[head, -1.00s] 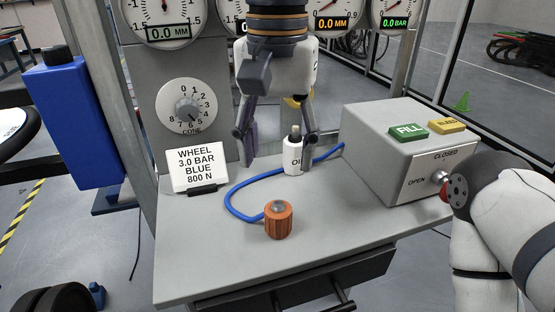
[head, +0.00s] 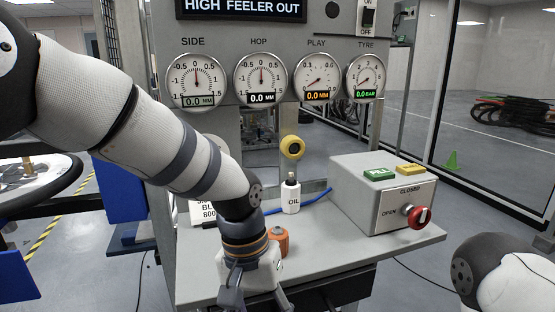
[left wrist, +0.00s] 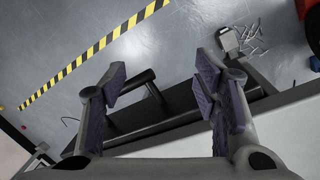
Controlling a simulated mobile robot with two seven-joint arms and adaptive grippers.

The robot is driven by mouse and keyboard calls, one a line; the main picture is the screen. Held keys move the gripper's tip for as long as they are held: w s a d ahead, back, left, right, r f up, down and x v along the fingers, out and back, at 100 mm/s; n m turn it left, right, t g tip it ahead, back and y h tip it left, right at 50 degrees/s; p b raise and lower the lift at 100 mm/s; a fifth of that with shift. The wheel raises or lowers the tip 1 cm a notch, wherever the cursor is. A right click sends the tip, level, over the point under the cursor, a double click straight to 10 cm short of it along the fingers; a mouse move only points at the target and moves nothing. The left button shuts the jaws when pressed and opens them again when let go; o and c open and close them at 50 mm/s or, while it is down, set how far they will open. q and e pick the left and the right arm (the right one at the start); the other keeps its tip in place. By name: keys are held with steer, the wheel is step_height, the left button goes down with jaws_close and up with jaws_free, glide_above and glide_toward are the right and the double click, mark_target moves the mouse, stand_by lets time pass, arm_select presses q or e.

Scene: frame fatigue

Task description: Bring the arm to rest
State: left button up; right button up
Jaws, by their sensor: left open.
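My left arm reaches in from the left in the head view. Its gripper (head: 246,300) points down at the front edge of the grey bench (head: 330,262), with the fingertips cut off by the frame's bottom. In the left wrist view the left gripper (left wrist: 167,90) is open, its purple-padded fingers apart with nothing between them. A white oil bottle (head: 291,197) stands upright on the bench behind the gripper. An orange knurled cap (head: 283,241) sits beside the gripper, partly hidden by it. My right arm shows at the lower right; its gripper is out of view.
A control box (head: 375,205) with green and yellow buttons and a red knob (head: 417,216) stands at the bench's right. Dial gauges (head: 260,77) hang behind. The wrist view shows floor with a striped line (left wrist: 95,52).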

arm_select(q)
steer(key=s+a+f+n, duration=0.1)
steer(key=s+a+f, duration=0.3)
steer(key=s+f, duration=0.4)
steer(key=s+a+f+n, duration=0.1)
steer(key=s+a+f, duration=0.35)
steer(key=f, duration=0.65)
steer(key=s+a+f, duration=0.2)
steer(key=s+a, duration=0.3)
steer(key=s, duration=0.5)
steer(key=s+a+f+n+g+y, duration=0.1)
steer(key=s+a+f, duration=0.1)
steer(key=s+a, duration=0.4)
steer(key=s, duration=0.4)
steer(key=shift+a, duration=0.2)
